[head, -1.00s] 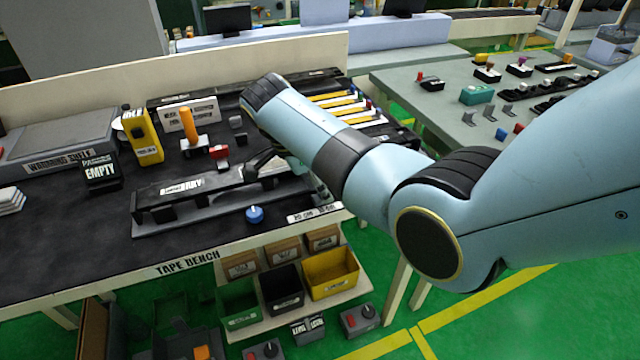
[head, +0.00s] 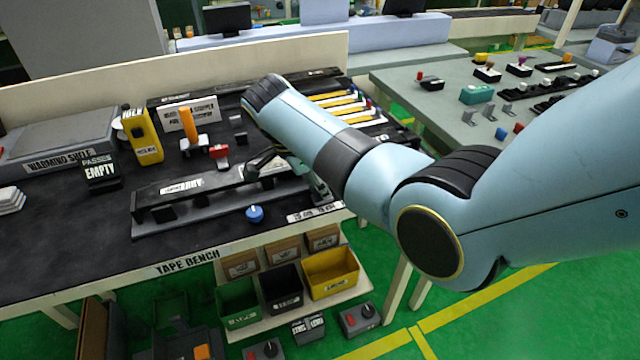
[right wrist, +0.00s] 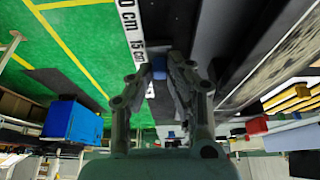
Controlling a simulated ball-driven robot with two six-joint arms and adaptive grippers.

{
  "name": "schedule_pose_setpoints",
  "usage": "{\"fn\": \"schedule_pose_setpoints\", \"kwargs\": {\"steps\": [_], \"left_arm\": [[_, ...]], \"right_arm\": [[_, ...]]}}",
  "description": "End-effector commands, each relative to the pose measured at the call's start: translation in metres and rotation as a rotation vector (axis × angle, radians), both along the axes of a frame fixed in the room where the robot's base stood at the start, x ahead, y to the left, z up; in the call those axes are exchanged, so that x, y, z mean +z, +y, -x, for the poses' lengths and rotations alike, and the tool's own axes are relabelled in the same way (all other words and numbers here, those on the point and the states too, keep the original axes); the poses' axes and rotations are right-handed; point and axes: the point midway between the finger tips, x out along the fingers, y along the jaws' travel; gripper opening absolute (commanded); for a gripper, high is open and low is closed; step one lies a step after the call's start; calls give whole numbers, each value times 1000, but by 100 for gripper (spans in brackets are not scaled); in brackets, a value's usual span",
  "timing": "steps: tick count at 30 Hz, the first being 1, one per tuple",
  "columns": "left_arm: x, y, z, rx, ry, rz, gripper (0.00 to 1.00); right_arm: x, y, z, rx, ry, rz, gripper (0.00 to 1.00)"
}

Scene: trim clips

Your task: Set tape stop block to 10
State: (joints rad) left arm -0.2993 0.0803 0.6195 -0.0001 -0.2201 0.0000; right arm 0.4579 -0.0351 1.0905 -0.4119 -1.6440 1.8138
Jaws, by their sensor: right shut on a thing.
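A long dark tape jig (head: 170,212) with a raised rail lies along the front of the bench. A scale strip (head: 314,213) is at its front right and also shows in the right wrist view (right wrist: 133,38), where 15 cm is readable. My right gripper (right wrist: 160,68) is shut on a small blue piece (right wrist: 159,73), apparently the tape stop block, close to the 15 cm mark in that view. In the head view my arm hides most of this gripper and the held piece. A round blue knob (head: 255,214) sits at the jig's front edge. My left gripper is not in view.
A black EMPTY sign (head: 100,172) is at the left.

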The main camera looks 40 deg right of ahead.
Motion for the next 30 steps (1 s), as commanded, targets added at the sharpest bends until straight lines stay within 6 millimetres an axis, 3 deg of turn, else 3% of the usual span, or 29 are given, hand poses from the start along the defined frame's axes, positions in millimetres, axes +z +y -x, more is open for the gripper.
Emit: {"fn": "schedule_pose_setpoints", "kwargs": {"steps": [9, 18, 19, 23, 30], "left_arm": [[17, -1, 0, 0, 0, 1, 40], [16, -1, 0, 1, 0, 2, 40], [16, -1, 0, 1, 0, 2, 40], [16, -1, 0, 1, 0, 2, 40], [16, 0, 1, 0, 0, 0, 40]], "right_arm": [[2, -45, 11, -1, 2, 2, 0], [0, -48, 12, 1, 0, -1, 0], [0, -48, 12, 1, 0, -1, 19], [0, -48, 11, 1, 0, 0, 36], [0, -48, 11, 1, 0, 0, 38]]}}
